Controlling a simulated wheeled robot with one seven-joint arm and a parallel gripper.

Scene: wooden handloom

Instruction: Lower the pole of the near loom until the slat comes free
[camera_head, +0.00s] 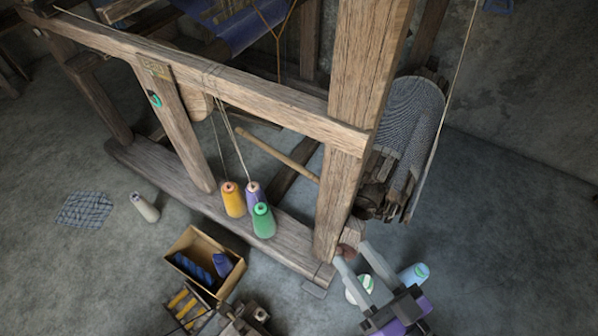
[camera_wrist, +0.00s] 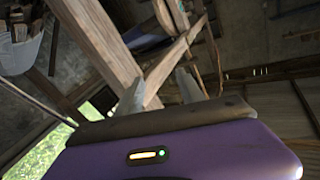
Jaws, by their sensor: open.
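The near loom is a wooden frame with a thick post (camera_head: 358,90) and a long top rail (camera_head: 220,93). A round wooden pole (camera_head: 277,155) slants inside the frame toward the post. A long thin stick (camera_head: 447,100) stands beside the checked cloth roll (camera_head: 410,115) on the right. I cannot tell which is the task's pole, or make out the slat for sure. My gripper (camera_head: 354,251) is low by the post's foot, fingers apart, with nothing seen held. In the wrist view my gripper (camera_wrist: 158,86) points up at wooden beams (camera_wrist: 97,40).
Yellow (camera_head: 232,200), purple (camera_head: 253,193) and green (camera_head: 264,222) thread cones stand by the base beam. An open box (camera_head: 195,245) lies in front. A white-green cone (camera_head: 358,290) and a pale blue one (camera_head: 414,273) are close to my gripper. Floor at right is clear.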

